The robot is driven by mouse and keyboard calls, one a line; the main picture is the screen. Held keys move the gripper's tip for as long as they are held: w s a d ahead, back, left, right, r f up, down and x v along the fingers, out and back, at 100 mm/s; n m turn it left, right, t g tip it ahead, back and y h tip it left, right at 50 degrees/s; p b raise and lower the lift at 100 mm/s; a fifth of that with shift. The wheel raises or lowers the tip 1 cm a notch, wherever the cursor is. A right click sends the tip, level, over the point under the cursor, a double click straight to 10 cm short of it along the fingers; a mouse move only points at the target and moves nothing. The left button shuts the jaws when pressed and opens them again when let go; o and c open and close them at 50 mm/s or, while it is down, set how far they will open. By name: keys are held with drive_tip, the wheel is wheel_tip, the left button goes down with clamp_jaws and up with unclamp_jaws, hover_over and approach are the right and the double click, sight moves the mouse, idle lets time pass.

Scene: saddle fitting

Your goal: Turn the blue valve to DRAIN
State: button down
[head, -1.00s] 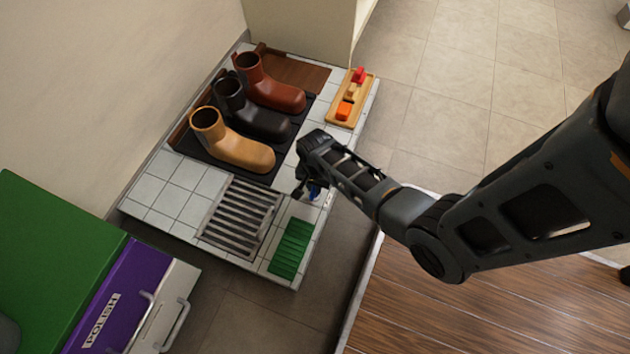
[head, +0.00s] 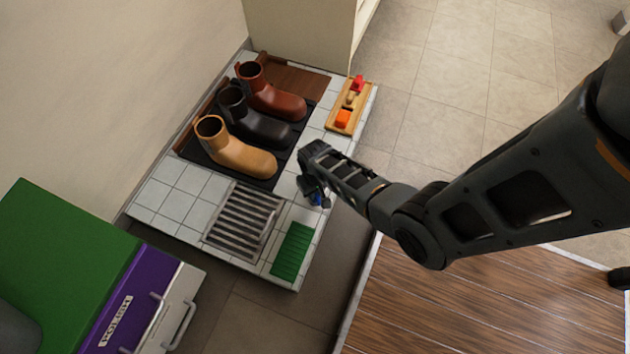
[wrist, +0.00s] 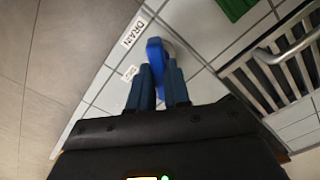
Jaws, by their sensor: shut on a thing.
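The blue valve (wrist: 156,62) is in the wrist view, its handle between the two fingers of my gripper (wrist: 158,85). My gripper is shut on it. A white DRAIN label (wrist: 132,33) lies on the tiles just left of the valve's upper end, and a smaller label (wrist: 130,73) sits lower, its text too small to read. In the head view, my gripper (head: 316,192) is low over the right edge of the tiled platform, with a bit of the blue valve (head: 318,200) showing under it.
A metal grate (head: 243,220) and green mat (head: 292,251) lie on the tiled platform (head: 170,190), nearer than the gripper. Three boots stand behind, including a tan boot (head: 240,155). A wooden tray (head: 349,108) holds small items.

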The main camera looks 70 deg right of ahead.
drive_tip(key=n, duration=0.3)
drive_tip(key=shift+n+p, duration=0.3)
drive_tip(key=shift+n, duration=2)
drive_tip(key=c, duration=1.1)
unclamp_jaws()
wheel_tip(320, 180, up, 8)
drive_tip(key=p, duration=0.4)
drive_tip(key=shift+f+p, duration=0.15)
drive_tip(key=shift+p, duration=0.25)
